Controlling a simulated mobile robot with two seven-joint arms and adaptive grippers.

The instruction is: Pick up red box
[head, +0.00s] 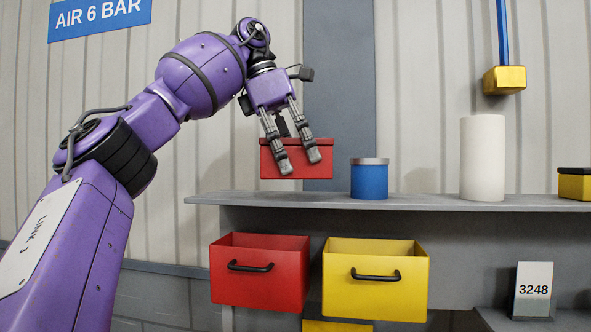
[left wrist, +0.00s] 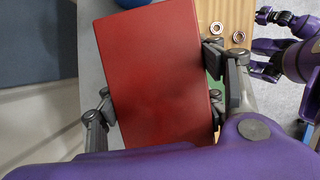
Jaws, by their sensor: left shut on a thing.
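The red box (head: 303,170), with a lid, is held in my left gripper (head: 298,163), a little above the grey shelf (head: 420,202) near its left part. The left gripper points down, with its fingers shut on opposite sides of the box. In the left wrist view the red box (left wrist: 155,75) fills the middle, tilted in the picture, between the left gripper's fingers (left wrist: 155,95). My right gripper (left wrist: 268,44) shows at the upper right of that view, with its fingers apart and nothing between them.
A blue tin (head: 369,180) and a white cylinder (head: 482,160) stand on the shelf right of the box. A yellow box (head: 574,185) is at the right edge. Red (head: 260,285) and yellow (head: 375,295) bins are below. A yellow block (head: 504,80) hangs above.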

